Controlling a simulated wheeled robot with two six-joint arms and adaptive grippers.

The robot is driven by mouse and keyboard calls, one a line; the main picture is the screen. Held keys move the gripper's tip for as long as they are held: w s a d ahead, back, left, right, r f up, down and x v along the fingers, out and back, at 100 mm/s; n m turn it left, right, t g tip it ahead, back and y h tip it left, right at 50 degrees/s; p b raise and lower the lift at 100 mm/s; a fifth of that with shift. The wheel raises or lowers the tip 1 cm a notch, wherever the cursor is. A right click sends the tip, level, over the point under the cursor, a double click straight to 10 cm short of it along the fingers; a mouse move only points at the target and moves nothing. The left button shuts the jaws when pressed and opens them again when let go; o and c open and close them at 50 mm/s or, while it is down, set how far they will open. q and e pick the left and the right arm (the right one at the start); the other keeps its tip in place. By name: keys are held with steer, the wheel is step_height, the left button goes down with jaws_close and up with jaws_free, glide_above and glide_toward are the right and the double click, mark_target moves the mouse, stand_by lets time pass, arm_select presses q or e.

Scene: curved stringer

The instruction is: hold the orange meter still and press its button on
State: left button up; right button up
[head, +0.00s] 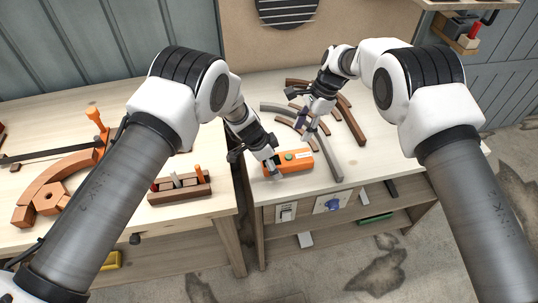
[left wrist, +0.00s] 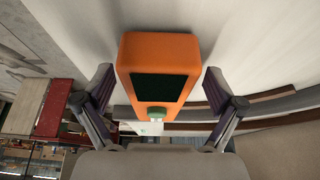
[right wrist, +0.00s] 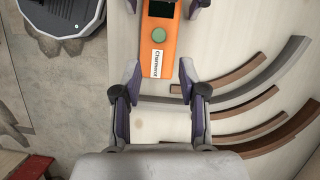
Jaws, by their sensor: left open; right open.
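The orange meter (head: 298,166) lies on the right workbench near its front edge, with a green button (head: 289,156) on top. My left gripper (head: 272,165) is open at the meter's left end. In the left wrist view its fingers stand on either side of the meter (left wrist: 158,50), with gaps, and a dark screen and the green button (left wrist: 155,113) show. My right gripper (head: 310,118) is open and empty above the bench, behind the meter. In the right wrist view the button (right wrist: 159,35) and a white label show beyond its fingertips (right wrist: 160,72).
Curved brown and grey strips (head: 345,118) lie behind and right of the meter. The left bench holds a curved wooden piece with an orange clamp (head: 97,120) and a wooden tool holder (head: 180,190). A narrow gap separates the benches.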

arm_select(q)
steer(key=shift+s+d, duration=0.1)
arm_select(e)
steer(key=shift+s+r, duration=0.1)
arm_select(q)
steer(key=shift+f, duration=0.1)
steer(key=c, duration=1.5)
arm_select(e)
jaws_close()
